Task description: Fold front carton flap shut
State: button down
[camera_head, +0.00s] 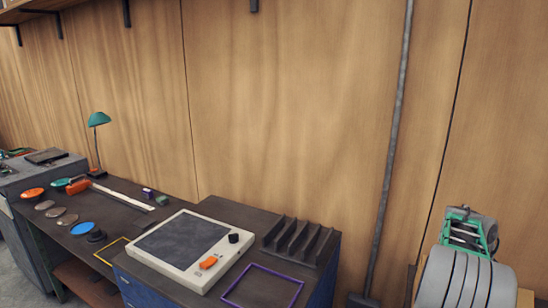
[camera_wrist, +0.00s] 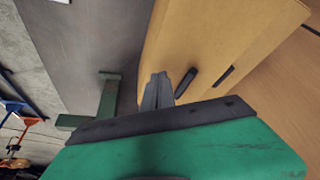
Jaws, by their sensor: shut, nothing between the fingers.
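In the wrist view a tan carton (camera_wrist: 225,35) fills the upper middle and right, with two dark slot-like marks on its face. Which panel is the front flap, and how far it is folded, I cannot tell. My gripper (camera_wrist: 160,78) is shut and empty, its grey fingertips in front of the tan face; I cannot tell whether they touch it. In the head view my grey and green arm covers the lower right corner. A tan edge (camera_head: 526,298), perhaps the carton, shows beside it; the rest is hidden.
A dark grey surface (camera_wrist: 85,40) and a green bracket (camera_wrist: 105,100) lie left of the carton. In the head view, a blue cabinet bears a cream-framed panel (camera_head: 190,248), a purple frame (camera_head: 262,287) and a dark rack (camera_head: 298,241). A pipe (camera_head: 393,150) runs up the wall.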

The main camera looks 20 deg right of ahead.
dwell(0.3)
notch_tip(320, 180, up, 3)
jog(key=shift+f+p, duration=0.1)
jog(key=shift+p, duration=1)
notch_tip(320, 180, up, 5)
jog(key=shift+r, duration=0.1)
